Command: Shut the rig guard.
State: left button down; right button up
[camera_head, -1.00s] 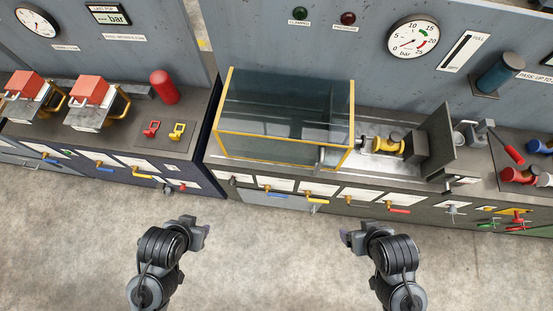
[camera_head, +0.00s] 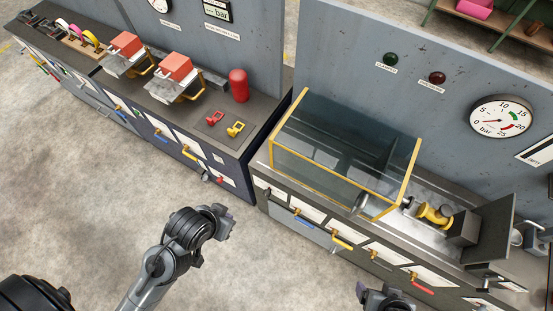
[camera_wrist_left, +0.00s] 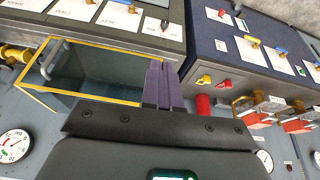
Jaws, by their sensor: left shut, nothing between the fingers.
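The rig guard (camera_head: 345,167), a clear box with yellow edges, stands over the left part of the rig bed. The yellow flanged spool (camera_head: 432,214) sits uncovered just right of the guard, beside a dark block and an upright dark plate (camera_head: 491,228). My left gripper (camera_head: 222,222) is over the floor in front of the benches, apart from the guard. In the left wrist view its fingers (camera_wrist_left: 163,87) are shut and empty, with the guard (camera_wrist_left: 110,45) beyond them. My right gripper (camera_head: 385,298) is partly cut off at the bottom edge; its fingers are unclear.
The left bench carries red-topped clamps (camera_head: 172,82), a red cylinder (camera_head: 238,85) and small red and yellow parts. A pressure gauge (camera_head: 502,117) is on the back panel. Coloured handles (camera_head: 340,243) stick out along the bench front. The floor in front is clear.

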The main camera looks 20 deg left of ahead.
pick_arm(q)
jog(key=w+d+f+n+t+h+b, duration=0.2)
jog(key=w+d+f+n+t+h, duration=0.25)
jog(key=w+d+f, duration=0.3)
jog(key=w+a+f+n+h+b, duration=0.1)
jog(key=a+f+h+b, duration=0.1)
jog(key=f+h+b, duration=0.45)
jog(key=w+a+f+n+h+b, duration=0.15)
jog(key=f+b, duration=0.25)
jog(key=f, duration=0.5)
jog(key=w+a+f+n+t+h+b, duration=0.1)
jog(key=w+a+f+b, duration=0.1)
jog(key=w+a+b, duration=0.35)
jog(key=w+a+f+n+h+b, duration=0.1)
jog(key=w+a+f+n+b, duration=0.15)
jog(key=a+b, duration=0.45)
jog(key=w+a+r+m+t+b, duration=0.25)
jog(key=w+a+b, duration=0.35)
jog(key=w+a, duration=0.3)
jog(key=w+d, duration=0.5)
jog(key=d, duration=0.6)
jog(key=shift+w+d+r+g+y, duration=0.15)
jog(key=shift+d+r+g+y, duration=0.05)
jog(key=shift+r+g+y, duration=0.2)
